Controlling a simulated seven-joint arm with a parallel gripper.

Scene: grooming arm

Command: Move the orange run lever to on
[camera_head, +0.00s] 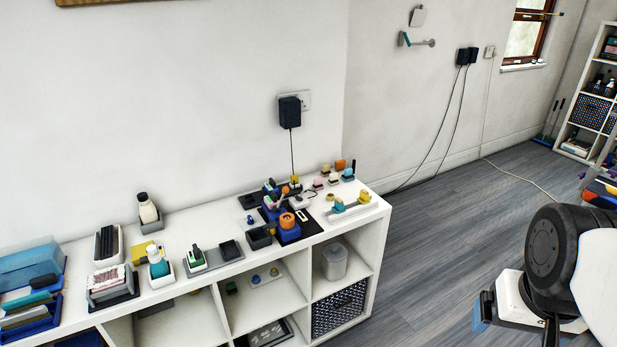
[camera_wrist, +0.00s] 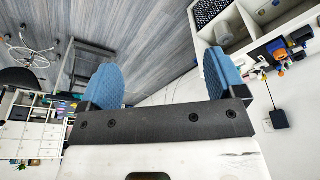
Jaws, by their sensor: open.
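A small blue and dark device with an orange round part (camera_head: 287,220) stands on a black mat (camera_head: 303,228) near the right end of the white shelf's top. In the wrist view an orange part (camera_wrist: 279,54) shows small at the upper right. I cannot tell which orange part is the run lever or how it is set. My gripper (camera_wrist: 161,80) has its two blue padded fingers wide apart with nothing between them, only floor and wall beyond. In the head view my arm's end is at the lower right, well away from the shelf, over the floor.
The white shelf unit (camera_head: 378,213) carries many small items: a white bottle (camera_head: 147,208), a teal bottle (camera_head: 158,262), and a blue tray (camera_head: 32,311) at left. A black plug (camera_head: 290,112) hangs a cable behind the device. The floor (camera_head: 430,250) between shelf and arm is clear.

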